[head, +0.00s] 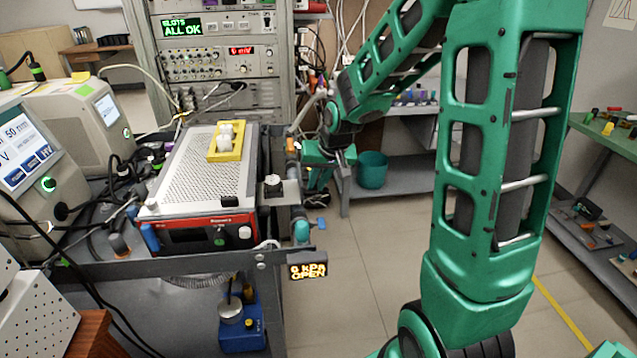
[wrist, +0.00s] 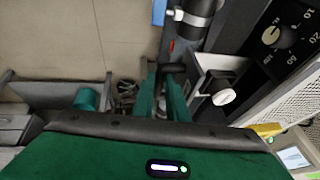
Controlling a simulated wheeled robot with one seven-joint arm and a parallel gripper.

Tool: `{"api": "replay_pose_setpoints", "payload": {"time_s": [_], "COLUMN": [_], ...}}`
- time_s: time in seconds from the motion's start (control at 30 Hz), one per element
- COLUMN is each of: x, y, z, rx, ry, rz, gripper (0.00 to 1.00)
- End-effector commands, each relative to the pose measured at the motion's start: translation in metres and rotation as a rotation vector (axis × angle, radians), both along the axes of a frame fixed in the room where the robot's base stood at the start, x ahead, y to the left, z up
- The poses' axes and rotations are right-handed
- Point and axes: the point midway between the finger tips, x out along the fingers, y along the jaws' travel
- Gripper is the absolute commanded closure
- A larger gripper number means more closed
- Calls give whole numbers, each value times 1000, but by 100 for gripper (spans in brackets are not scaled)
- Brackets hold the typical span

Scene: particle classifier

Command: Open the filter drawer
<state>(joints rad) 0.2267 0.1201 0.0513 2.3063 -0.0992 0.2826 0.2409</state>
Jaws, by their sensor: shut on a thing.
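My gripper (head: 316,182) is beside the right side of the instrument cart, pointing down. In the wrist view my gripper's green fingers (wrist: 164,80) are shut at a dark handle-like bar (wrist: 173,68), next to a dark pipe assembly. I take this bar to be the filter drawer's handle; the drawer body is not clearly visible and how far it is open cannot be told. In the head view my fingers and arm hide the bar.
A red-fronted instrument (head: 208,233) sits on the cart, with a yellow tray (head: 226,142) on top. A black-and-white knob (head: 273,185) stands close to my gripper.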

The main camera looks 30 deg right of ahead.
Motion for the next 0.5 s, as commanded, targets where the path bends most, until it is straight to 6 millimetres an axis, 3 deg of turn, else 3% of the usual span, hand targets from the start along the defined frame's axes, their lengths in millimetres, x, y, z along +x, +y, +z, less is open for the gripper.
{"api": "replay_pose_setpoints", "payload": {"time_s": [0.03, 0.1, 0.5], "x": [-2, -2, -2], "y": [2, 3, 3], "z": [-1, -1, 3], "rx": [2, 3, 1], "ry": [5, 6, 2], "rz": [4, 5, 4], "gripper": [85, 69, 69]}}
